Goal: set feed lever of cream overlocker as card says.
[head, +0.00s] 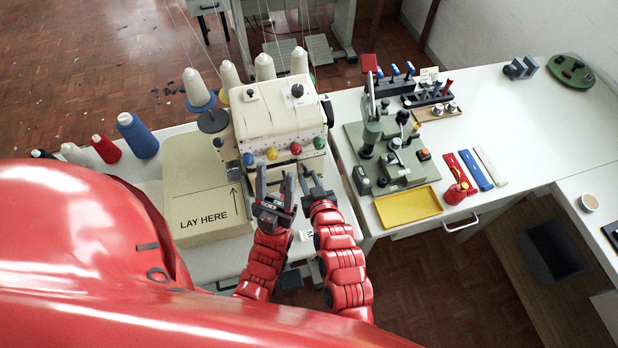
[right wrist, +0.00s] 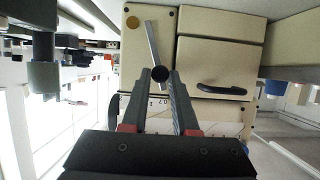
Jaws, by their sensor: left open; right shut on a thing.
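The cream overlocker (head: 275,112) stands in the middle of the head view, with coloured dials along its front. A scale with small figures lies partly hidden behind the fingers. My left gripper (head: 275,182) is open and empty in front of the dials. A small white card (head: 429,74) stands at the back of the right table; its text is unreadable.
A cream board marked LAY HERE (head: 203,195) lies left of the overlocker. Thread cones (head: 230,74) stand behind it. A green press (head: 390,140) and yellow tray (head: 408,206) are to the right. My two forearms are close together.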

